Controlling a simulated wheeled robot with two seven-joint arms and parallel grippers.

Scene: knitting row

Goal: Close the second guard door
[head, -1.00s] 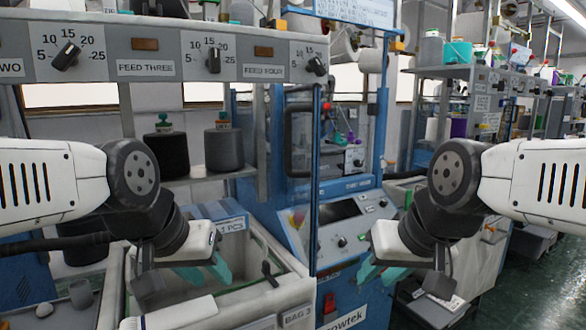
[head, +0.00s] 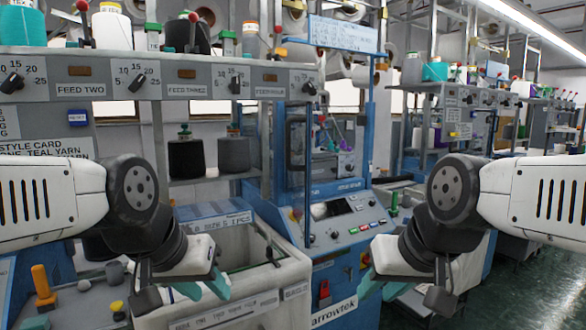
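The blue knitting machine (head: 345,208) stands at centre, with a control panel and a tall window opening. A tall black handle (head: 291,145) is at the opening's left side. A thin blue upright (head: 307,190) beside it looks like a guard door seen nearly edge-on; I cannot tell for sure, nor which door is the second. My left gripper (head: 204,287) is open and empty, in front of the grey bin at lower left. My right gripper (head: 380,287) is open and empty, in front of the machine's lower front. Neither gripper touches the machine.
A grey bin (head: 292,268) stands left of the machine. A feed rail (head: 215,84) with knobs crosses above, with dark yarn cones (head: 234,153) below it. Green floor (head: 500,270) is clear at right.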

